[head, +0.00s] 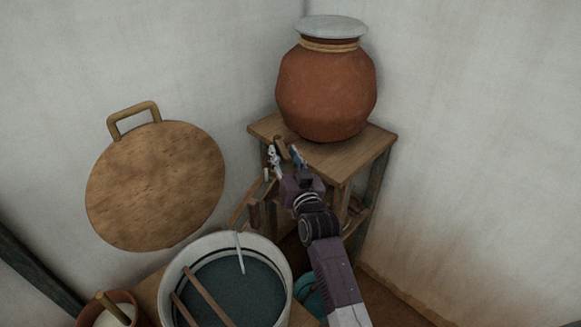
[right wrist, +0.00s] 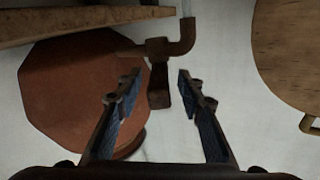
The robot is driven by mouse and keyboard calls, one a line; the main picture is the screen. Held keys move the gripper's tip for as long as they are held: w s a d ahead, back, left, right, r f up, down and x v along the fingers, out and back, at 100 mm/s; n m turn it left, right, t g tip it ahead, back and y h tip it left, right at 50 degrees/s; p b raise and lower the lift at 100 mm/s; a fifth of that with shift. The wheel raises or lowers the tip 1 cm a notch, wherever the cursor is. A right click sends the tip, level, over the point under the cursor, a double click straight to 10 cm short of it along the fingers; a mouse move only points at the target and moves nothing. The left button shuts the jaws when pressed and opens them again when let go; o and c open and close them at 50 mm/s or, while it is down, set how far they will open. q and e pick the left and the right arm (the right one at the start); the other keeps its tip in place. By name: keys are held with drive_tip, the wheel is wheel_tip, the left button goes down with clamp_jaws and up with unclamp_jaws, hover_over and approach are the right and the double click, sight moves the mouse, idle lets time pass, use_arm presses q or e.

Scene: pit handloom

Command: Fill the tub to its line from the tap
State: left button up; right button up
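The white-rimmed tub (head: 177,268) is at the bottom of the head view, holding dark blue-green liquid. A dark line runs around its inner wall; the liquid appears a little below it. A thin pale streak (head: 240,252), looking like running water, comes down into the tub. The brown tap (right wrist: 158,48) shows in the right wrist view in front of the clay pot (head: 325,90), its spout bent upward in that picture. My right gripper (right wrist: 155,82) is open, with the tap's handle (right wrist: 160,92) between or just beyond its fingertips; contact is unclear. My left gripper is not in view.
The pot, with a pale lid (head: 331,26), stands on a wooden stand (head: 365,150) in the corner. A round wooden lid (head: 155,185) with a handle is at the left wall. Two sticks (head: 205,295) lean in the tub. A small brown pot (head: 122,305) is at lower left.

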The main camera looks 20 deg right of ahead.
drive_tip(key=s, duration=1.1)
drive_tip(key=shift+a, duration=0.15)
drive_tip(key=shift+r, duration=0.1)
drive_tip(key=shift+c, duration=0.2)
drive_tip(key=shift+c, duration=1.3)
drive_tip(key=d+m, duration=0.2)
drive_tip(key=d+f+m+y+b, duration=0.1)
drive_tip(key=d+m, duration=0.2)
drive_tip(key=d, duration=0.1)
drive_tip(key=shift+s+d+f+m+g+y, duration=0.2)
drive_tip(key=shift+d+f+m+g+y, duration=0.1)
drive_tip(key=shift+d+m, duration=0.1)
clamp_jaws()
wheel_tip(320, 180, up, 4)
drive_tip(key=d+m+y+b, duration=0.1)
drive_tip(key=d+m+y, duration=0.2)
drive_tip(key=m, duration=0.2)
drive_tip(key=w+a+f+p, duration=0.2)
drive_tip(key=w+a+p, duration=0.1)
drive_tip(key=w+a, duration=0.3)
drive_tip(key=shift+x, duration=1.2)
